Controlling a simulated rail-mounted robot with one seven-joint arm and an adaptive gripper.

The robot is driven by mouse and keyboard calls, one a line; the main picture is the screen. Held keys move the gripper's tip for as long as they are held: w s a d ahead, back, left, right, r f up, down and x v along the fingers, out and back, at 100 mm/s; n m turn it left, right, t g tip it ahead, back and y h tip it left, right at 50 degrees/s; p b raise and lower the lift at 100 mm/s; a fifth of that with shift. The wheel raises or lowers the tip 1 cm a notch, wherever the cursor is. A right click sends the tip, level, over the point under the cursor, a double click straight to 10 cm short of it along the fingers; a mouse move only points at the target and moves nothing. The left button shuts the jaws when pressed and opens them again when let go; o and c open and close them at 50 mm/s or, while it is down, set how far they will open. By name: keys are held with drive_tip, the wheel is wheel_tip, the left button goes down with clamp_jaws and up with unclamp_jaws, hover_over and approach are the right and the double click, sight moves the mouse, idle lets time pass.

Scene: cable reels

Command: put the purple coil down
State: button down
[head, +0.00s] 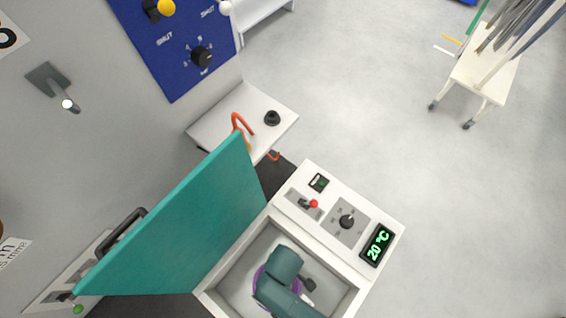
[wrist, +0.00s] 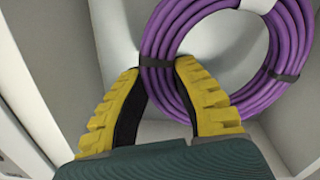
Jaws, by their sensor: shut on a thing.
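The purple coil (wrist: 227,20) is a ring of purple cable bound with black ties, seen large in the wrist view. My gripper (wrist: 157,70) has yellow ridged fingers with black inner pads, shut on the near left part of the ring beside a black tie. The coil is inside a white box (head: 231,254) with its teal lid raised. I cannot tell whether the coil touches the box floor.
The raised teal lid (head: 190,225) stands along the box's left side. A control panel with a black knob (head: 347,221), a red-tipped lever (head: 311,204) and a 20 °C display (head: 377,245) borders the box's upper right. A white shelf (head: 285,110) lies beyond.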

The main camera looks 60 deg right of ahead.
drive_tip(key=shift+r, duration=1.85)
